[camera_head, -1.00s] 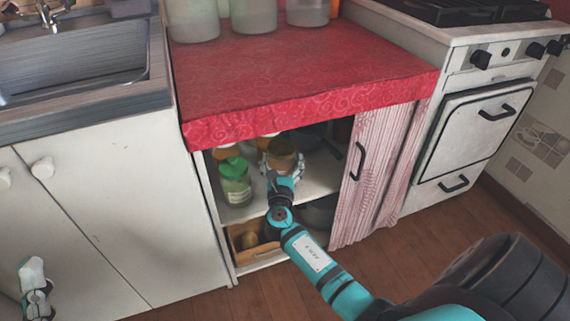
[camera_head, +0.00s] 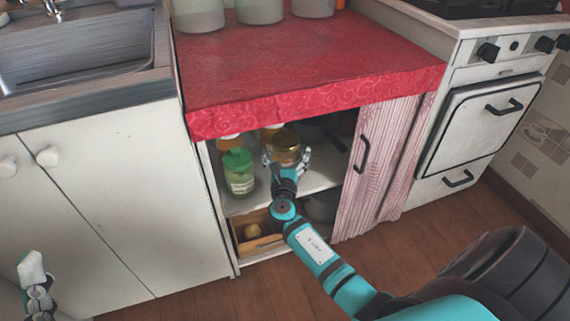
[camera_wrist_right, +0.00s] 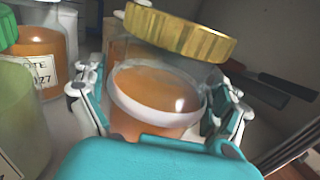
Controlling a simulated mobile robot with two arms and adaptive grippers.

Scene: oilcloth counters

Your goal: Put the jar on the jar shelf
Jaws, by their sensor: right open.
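The jar (camera_head: 284,147), with a gold lid and orange contents, is on the upper shelf (camera_head: 238,206) inside the open cabinet under the red counter. My right gripper (camera_head: 287,160) reaches into the cabinet with its fingers open on either side of the jar. In the right wrist view the jar (camera_wrist_right: 155,88) stands between the spread fingers of the gripper (camera_wrist_right: 160,100), its lid looking tilted in this view. Its base is hidden by my gripper. My left gripper (camera_head: 35,283) is at the lower left, far from the jar; its jaws are unclear.
A wooden box (camera_head: 254,238) is below the shelf. Dark-handled items (camera_wrist_right: 265,90) lie right of the jar.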

